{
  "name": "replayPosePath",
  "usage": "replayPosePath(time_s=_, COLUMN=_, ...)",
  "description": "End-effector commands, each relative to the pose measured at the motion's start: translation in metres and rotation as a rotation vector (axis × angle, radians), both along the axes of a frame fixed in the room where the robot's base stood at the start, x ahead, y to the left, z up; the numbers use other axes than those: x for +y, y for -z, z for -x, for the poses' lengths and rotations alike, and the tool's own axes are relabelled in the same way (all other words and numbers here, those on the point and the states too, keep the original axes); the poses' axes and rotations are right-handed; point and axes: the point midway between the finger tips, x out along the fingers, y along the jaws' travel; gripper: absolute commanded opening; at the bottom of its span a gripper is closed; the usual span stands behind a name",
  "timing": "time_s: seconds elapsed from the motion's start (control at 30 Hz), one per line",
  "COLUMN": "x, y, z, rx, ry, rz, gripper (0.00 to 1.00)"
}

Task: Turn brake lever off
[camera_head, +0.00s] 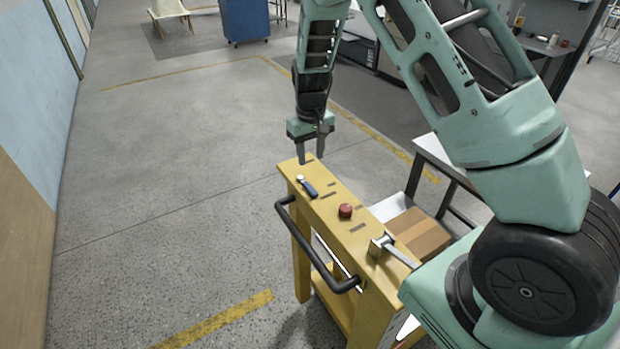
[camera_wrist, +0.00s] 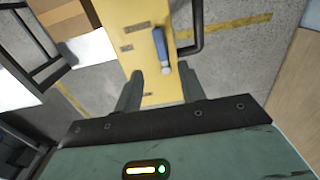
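A yellow console (camera_head: 335,222) carries the controls on its narrow top. A small lever with a blue handle (camera_head: 309,190) and a silver end lies near its far end. In the wrist view this blue lever (camera_wrist: 160,46) sits ahead of and between the fingertips, silver end nearest me. A grey metal lever (camera_head: 381,245) stands at the console's near end. I cannot read which one is labelled brake. My gripper (camera_head: 311,157) points down above the far end of the console, just beyond the blue lever. Its fingers (camera_wrist: 159,72) are apart, with nothing gripped.
A red button (camera_head: 345,211) sits between the two levers. A black handlebar (camera_head: 310,250) sticks out from the console's left side. A cardboard box (camera_head: 420,234) and a white-topped table (camera_head: 445,160) stand on the right. Floor to the left is clear.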

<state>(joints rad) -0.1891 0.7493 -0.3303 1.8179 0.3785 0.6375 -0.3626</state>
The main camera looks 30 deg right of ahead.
Motion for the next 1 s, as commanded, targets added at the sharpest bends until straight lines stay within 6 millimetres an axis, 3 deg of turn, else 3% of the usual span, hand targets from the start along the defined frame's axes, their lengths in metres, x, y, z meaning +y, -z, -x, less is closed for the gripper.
replayPosePath(time_s=0.3, x=0.000, y=0.063, z=0.001, rx=0.003, ry=0.001, rz=0.000, gripper=0.40)
replayPosePath(time_s=0.5, x=0.001, y=0.091, z=0.000, rx=0.001, ry=0.000, rz=-0.001, gripper=0.40)
replayPosePath(time_s=0.7, x=0.000, y=0.105, z=0.000, rx=0.000, ry=0.001, rz=-0.001, gripper=0.40)
replayPosePath(time_s=1.0, x=0.001, y=0.107, z=0.000, rx=-0.001, ry=0.001, rz=-0.001, gripper=0.40)
